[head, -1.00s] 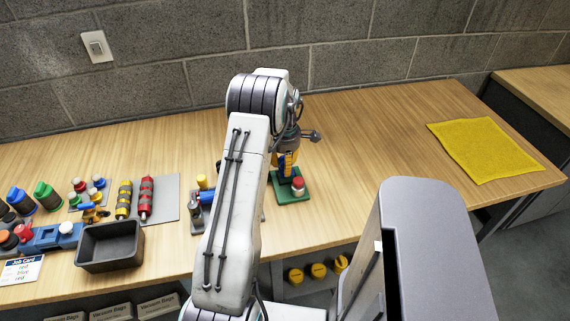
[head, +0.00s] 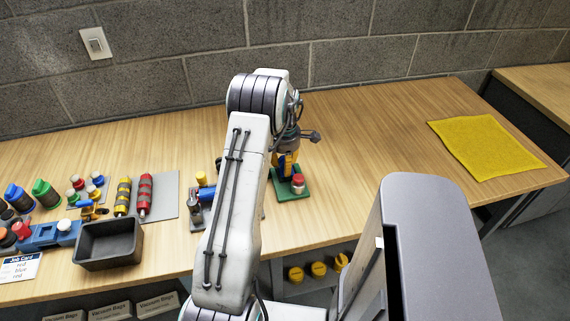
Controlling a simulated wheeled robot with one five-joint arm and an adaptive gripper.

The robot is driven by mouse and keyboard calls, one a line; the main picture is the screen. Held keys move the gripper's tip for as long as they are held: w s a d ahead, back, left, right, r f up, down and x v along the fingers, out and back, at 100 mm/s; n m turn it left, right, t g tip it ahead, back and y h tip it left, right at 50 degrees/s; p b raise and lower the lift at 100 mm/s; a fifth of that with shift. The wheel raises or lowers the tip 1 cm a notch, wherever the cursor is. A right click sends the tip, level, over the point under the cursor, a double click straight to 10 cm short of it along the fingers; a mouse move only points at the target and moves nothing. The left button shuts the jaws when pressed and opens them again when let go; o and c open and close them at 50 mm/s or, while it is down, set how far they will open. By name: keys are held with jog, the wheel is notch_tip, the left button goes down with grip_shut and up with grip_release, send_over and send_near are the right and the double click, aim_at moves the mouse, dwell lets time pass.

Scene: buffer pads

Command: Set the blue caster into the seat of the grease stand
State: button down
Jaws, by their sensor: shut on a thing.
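My gripper (head: 288,158) points down over the green stand on the bench, just right of my arm. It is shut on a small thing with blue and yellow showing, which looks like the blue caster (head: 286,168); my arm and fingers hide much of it. The green stand (head: 291,194) has a flat green base and a red-and-white knob (head: 298,182) at its right. I cannot tell whether this is the grease stand, nor whether the held thing touches it. Its seat is hidden.
A black tray (head: 108,262), a blue holder (head: 52,236), a grey mat (head: 165,197) with red and yellow cylinders, and several coloured knobs lie at left. A yellow cloth (head: 487,148) lies far right. Bench between stand and cloth is clear. A brick wall stands behind.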

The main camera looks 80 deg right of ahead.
jog(key=shift+f, duration=0.45)
jog(key=c, duration=0.7)
grip_release()
notch_tip(320, 180, up, 12)
jog(key=shift+a+r, duration=0.1)
jog(key=shift+a, duration=0.05)
dwell(0.5)
